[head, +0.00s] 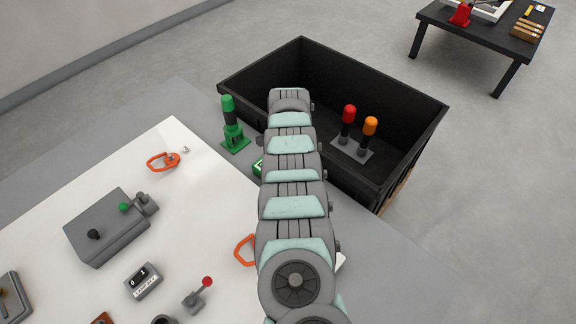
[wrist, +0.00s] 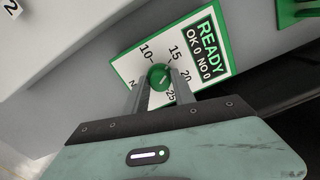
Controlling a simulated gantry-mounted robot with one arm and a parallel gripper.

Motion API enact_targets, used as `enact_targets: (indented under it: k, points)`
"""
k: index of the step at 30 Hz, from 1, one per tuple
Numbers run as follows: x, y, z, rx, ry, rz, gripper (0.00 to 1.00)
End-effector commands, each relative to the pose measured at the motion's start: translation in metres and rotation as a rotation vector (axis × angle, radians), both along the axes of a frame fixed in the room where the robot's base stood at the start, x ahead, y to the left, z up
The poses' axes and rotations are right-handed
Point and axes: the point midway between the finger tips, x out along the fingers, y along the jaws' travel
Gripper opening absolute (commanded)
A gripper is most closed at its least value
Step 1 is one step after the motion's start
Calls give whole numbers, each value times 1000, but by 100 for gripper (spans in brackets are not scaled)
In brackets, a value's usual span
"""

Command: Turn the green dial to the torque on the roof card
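The green dial (wrist: 159,77) sits on a white, green-edged plate (wrist: 124,68) in the wrist view. Numbers 10, 15, 20 and 25 surround it, and a green panel (wrist: 208,48) reads READY, OK 0, NO 0. A small pale mark shows on the dial, but its exact setting is unclear. My gripper (wrist: 160,82) has one finger on each side of the dial; I cannot tell whether both press on it. In the head view my arm hides the dial, with only a green edge (head: 258,167) beside it. I cannot make out a roof card with a torque.
A black bin (head: 408,150) stands beyond the white table (head: 160,225). A green post (head: 231,125) stands left of the arm, and red- and orange-topped posts (head: 352,146) stand in the bin. A grey box (head: 108,228) and a red-knobbed lever (head: 197,297) are on the table.

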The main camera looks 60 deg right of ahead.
Motion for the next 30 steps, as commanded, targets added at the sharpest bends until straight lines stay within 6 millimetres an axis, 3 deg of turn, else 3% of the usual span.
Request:
enact_targets:
  k: [6,16,30]
  points:
    - [0,0,1,0,0,0,49]
    - [1,0,8,-1,-1,0,49]
    - [1,0,93,-2,-3,0,49]
